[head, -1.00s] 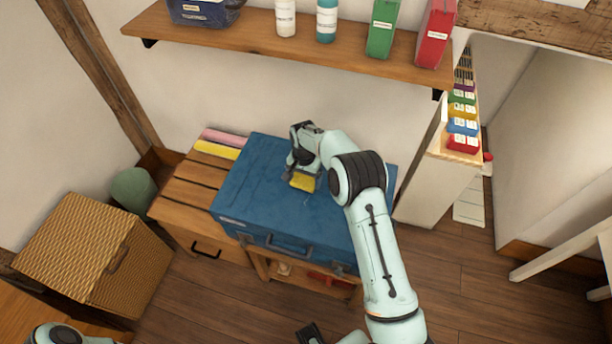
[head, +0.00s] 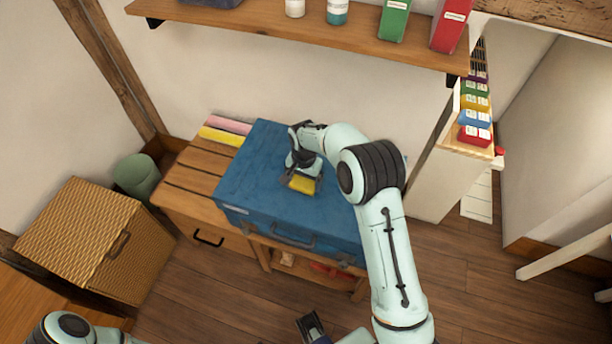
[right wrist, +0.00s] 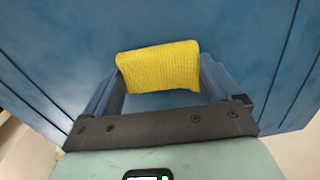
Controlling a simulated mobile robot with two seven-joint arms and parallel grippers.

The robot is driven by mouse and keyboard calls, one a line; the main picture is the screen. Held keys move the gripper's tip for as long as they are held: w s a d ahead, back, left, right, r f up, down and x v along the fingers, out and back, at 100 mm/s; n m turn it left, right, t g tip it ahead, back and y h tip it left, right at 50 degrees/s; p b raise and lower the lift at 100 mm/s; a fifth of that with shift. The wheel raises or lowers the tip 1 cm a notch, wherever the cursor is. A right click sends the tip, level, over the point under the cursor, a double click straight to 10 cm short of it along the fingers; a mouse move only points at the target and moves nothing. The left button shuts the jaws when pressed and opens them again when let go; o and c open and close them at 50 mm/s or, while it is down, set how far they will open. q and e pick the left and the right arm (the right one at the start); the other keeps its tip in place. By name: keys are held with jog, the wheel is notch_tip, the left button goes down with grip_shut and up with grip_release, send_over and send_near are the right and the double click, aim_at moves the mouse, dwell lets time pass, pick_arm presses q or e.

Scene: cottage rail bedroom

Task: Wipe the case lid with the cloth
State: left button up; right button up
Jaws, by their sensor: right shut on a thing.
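The blue case (head: 250,185) lies flat and closed on a wooden slatted bench, its handle on the front side. The yellow cloth (head: 302,185) is over the middle of the lid and looks to be touching it. My right gripper (head: 303,177) points down over the lid and is shut on the cloth. In the right wrist view the cloth (right wrist: 160,68) is folded into a pad between the fingers, with the blue lid (right wrist: 220,30) behind it. A dark gripper part (head: 312,326), apparently my left gripper, shows at the bottom edge; its jaws are unclear.
The bench (head: 190,185) has pink and yellow rolls (head: 225,130) behind the case's left side. A wall shelf (head: 300,32) with bottles and boxes hangs above. A woven basket (head: 95,240) stands at left, and a narrow cabinet (head: 440,175) at right. Floor is clear in front.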

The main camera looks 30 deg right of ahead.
jog(key=shift+s+a, duration=0.8)
jog(key=shift+a, duration=0.15)
pick_arm(q)
jog(key=shift+s+f, duration=0.1)
jog(key=shift+f, duration=0.2)
pick_arm(e)
jog(key=shift+f, duration=0.1)
jog(key=shift+w+d+p, duration=0.6)
jog(key=shift+w+d, duration=0.7)
jog(key=shift+d, duration=0.15)
jog(key=shift+w+d+p, duration=0.35)
jog(key=shift+d, duration=0.1)
jog(key=shift+w+d+p, duration=0.7)
jog(key=shift+w+d, duration=0.1)
jog(key=shift+d, duration=0.1)
jog(key=shift+w+d+r+p, duration=0.25)
jog(key=shift+d+p, duration=0.15)
jog(key=shift+p, duration=0.15)
pick_arm(q)
jog(key=w+r+p, duration=0.2)
jog(key=w+r, duration=0.1)
jog(key=r, duration=0.4)
jog(key=shift+w+r+t, duration=0.3)
jog(key=shift+r, duration=0.1)
pick_arm(e)
jog(key=shift+w+d+f, duration=0.1)
jog(key=shift+w+d, duration=0.85)
jog(key=shift+d, duration=0.05)
